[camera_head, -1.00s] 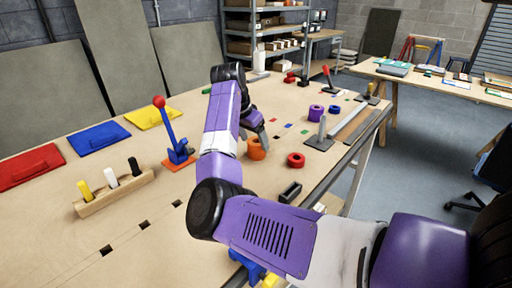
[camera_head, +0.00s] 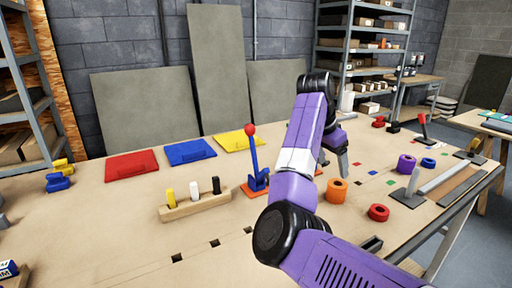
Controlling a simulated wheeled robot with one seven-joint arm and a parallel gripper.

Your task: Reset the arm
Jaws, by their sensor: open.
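My purple and white arm reaches across the wooden table (camera_head: 110,240) from the bottom right. It is bent at a high black joint, with its end pointing down. My gripper (camera_head: 342,168) is at the far side of the arm, small and partly hidden by the forearm. It is open, and I see nothing held in it. An orange ring (camera_head: 337,190) lies on the table just below it in the picture.
A red-knobbed blue lever (camera_head: 255,165) stands left of my forearm. A peg block (camera_head: 195,205) and red (camera_head: 132,165), blue (camera_head: 190,151) and yellow (camera_head: 238,140) panels lie left. A red ring (camera_head: 378,212), purple ring (camera_head: 406,164) and grey-handled fixture (camera_head: 409,192) lie right.

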